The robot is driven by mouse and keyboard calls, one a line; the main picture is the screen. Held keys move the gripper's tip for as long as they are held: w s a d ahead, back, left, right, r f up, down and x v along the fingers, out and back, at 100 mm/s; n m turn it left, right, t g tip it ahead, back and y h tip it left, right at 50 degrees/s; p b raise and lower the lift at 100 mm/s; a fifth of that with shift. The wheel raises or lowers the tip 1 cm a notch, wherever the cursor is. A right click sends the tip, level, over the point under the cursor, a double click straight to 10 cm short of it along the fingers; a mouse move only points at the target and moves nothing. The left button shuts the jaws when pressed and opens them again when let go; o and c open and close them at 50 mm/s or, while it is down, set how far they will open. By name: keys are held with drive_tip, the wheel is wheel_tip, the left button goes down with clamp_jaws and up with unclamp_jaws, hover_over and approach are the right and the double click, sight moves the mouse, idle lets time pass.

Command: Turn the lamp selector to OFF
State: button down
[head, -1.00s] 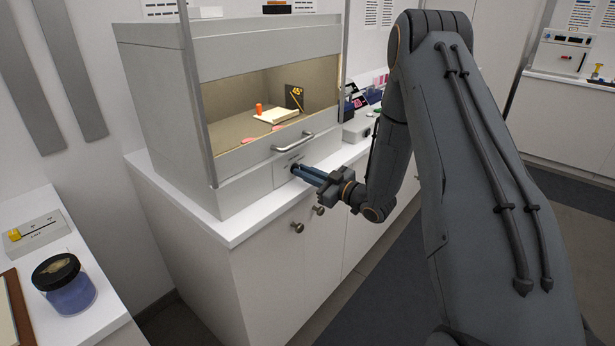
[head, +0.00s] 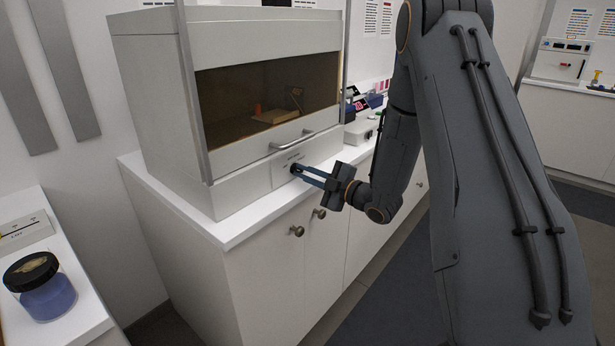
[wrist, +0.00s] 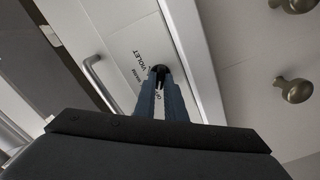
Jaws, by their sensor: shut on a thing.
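The lamp selector (wrist: 160,72) is a small dark knob on the light front panel below the cabinet's window. In the wrist view the lettering VIOLET stands beside it, and another label is partly covered by my fingers. My gripper (head: 299,170) reaches the panel from the right in the head view, its fingertips at the knob. In the wrist view my blue-grey gripper fingers (wrist: 162,84) are shut on the knob, which they partly hide. The cabinet (head: 240,190) is dark inside behind its window. I cannot clearly read which label the knob points to.
A bar handle (head: 292,140) sits just above the panel. Round door knobs (head: 297,231) stick out below the white counter (head: 225,240). A jar with blue contents (head: 47,297) stands at the left. The floor before the cupboards is clear.

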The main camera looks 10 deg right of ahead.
drive_tip(key=shift+w+r+n, duration=0.1)
drive_tip(key=shift+w+n, duration=0.05)
drive_tip(key=shift+n, duration=0.15)
idle(0.4)
drive_tip(key=c, duration=1.8)
unclamp_jaws()
drive_tip(key=b+v, duration=0.2)
drive_tip(key=v, duration=0.6)
